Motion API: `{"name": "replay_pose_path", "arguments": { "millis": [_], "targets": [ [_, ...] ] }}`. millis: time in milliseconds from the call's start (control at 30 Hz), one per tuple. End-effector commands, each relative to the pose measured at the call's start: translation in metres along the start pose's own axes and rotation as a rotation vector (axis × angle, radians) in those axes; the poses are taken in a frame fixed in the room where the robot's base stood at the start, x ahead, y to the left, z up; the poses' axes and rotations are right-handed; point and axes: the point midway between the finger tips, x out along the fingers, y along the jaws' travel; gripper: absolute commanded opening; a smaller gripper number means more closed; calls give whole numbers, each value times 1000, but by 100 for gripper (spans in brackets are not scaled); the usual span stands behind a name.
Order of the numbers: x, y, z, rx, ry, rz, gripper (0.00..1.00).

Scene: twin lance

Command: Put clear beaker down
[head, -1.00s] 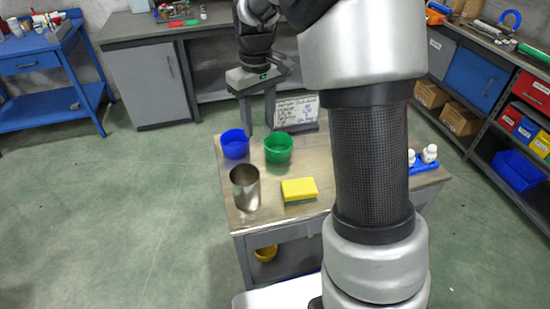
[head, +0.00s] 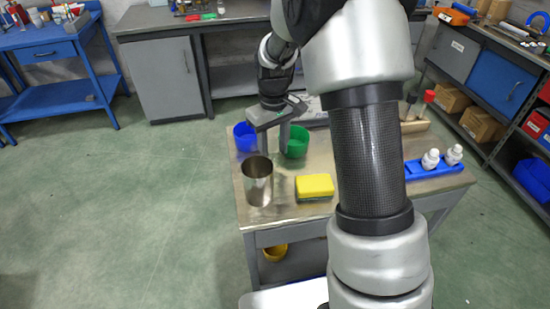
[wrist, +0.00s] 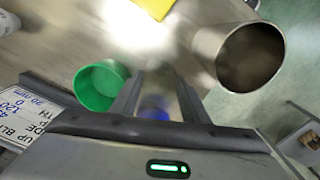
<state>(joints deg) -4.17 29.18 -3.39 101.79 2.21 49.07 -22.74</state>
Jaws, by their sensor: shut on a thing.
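My gripper (head: 274,150) is low over the grey table (head: 285,212), between the blue bowl (head: 244,138) and the green bowl (head: 298,144). In the wrist view, its two fingers (wrist: 160,80) stand a little apart, gripping the clear beaker. The beaker is so transparent that its outline and base cannot be made out, nor whether it touches the table. The blue bowl shows blurred between the fingers in the wrist view (wrist: 153,104). The green bowl (wrist: 98,88) is just left of them there.
A metal cup (head: 258,183) stands at the table's left front, right of the fingers in the wrist view (wrist: 250,56). A yellow sponge (head: 315,186) lies beside it. A blue holder (head: 432,170) with white bottles is at the right. A written sign (wrist: 22,115) stands by the green bowl.

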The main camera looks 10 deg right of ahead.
Motion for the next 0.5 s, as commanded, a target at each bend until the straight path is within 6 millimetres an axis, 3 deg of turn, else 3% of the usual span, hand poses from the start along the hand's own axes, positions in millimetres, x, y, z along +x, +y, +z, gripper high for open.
{"name": "replay_pose_path", "arguments": {
  "millis": [200, 500],
  "targets": [
    [30, 0, 0, 0, -2, -1, 20],
    [33, 0, 0, 0, 0, 0, 20]
  ]
}}
